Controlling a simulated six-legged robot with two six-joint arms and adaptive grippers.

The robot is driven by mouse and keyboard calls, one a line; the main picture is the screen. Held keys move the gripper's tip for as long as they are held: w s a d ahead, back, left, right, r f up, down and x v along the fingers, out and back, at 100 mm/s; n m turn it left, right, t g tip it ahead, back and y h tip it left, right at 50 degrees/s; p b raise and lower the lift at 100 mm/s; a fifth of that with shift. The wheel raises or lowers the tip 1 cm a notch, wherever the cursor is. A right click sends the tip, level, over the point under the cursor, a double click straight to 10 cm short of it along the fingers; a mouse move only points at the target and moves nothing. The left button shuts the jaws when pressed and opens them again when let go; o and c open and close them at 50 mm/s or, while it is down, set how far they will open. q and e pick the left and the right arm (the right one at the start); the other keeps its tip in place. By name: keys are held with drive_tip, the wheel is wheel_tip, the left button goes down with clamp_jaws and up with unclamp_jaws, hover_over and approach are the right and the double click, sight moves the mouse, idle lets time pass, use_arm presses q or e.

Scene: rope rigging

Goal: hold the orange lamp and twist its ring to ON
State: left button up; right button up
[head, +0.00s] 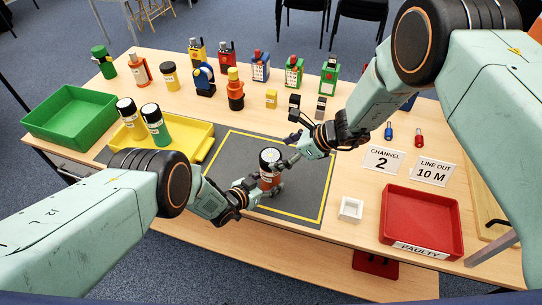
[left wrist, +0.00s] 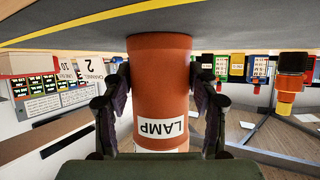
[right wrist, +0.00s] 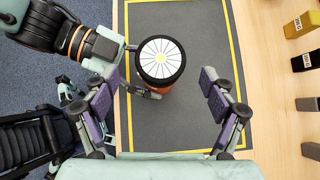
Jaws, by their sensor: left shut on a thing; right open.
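The orange lamp (head: 268,180) stands upright on the dark grey mat (head: 300,207) with a yellow border. Its LAMP label faces my left wrist camera in the left wrist view (left wrist: 158,90). My left gripper (head: 256,187) is shut on the lamp's body from the left, one finger on each side. The lamp's black ring (right wrist: 160,62) surrounds a white segmented top with a yellow centre in the right wrist view. My right gripper (head: 291,151) is open just above and to the right of the lamp. Its fingers (right wrist: 170,105) are apart, with the lamp beyond them.
A yellow tray (head: 195,138) with two dark-capped cylinders stands left of the mat, and a green tray (head: 70,117) beyond it. A white small box (head: 350,209) and the red FAULTY tray (head: 421,220) are at right. Several devices line the table's back.

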sight(273, 156)
drive_tip(key=shift+x, duration=2.55)
